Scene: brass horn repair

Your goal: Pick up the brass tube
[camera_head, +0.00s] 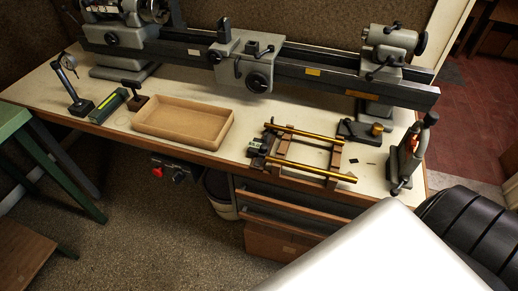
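Two thin brass tubes lie across a small wooden rack (335,160) near the front right of the bench. The far brass tube (305,134) and the near brass tube (312,170) run roughly parallel, with a gap between them. I cannot tell from this view which of them the task names. Neither of my grippers is visible, and nothing is seen touching the tubes.
A lathe (258,65) runs along the back of the bench (185,148). An empty shallow wooden tray (182,122) stands left of the rack. A grey upright tool (410,155) and a dark block with a brass knob (360,131) stand to its right. Drawers (290,215) are below.

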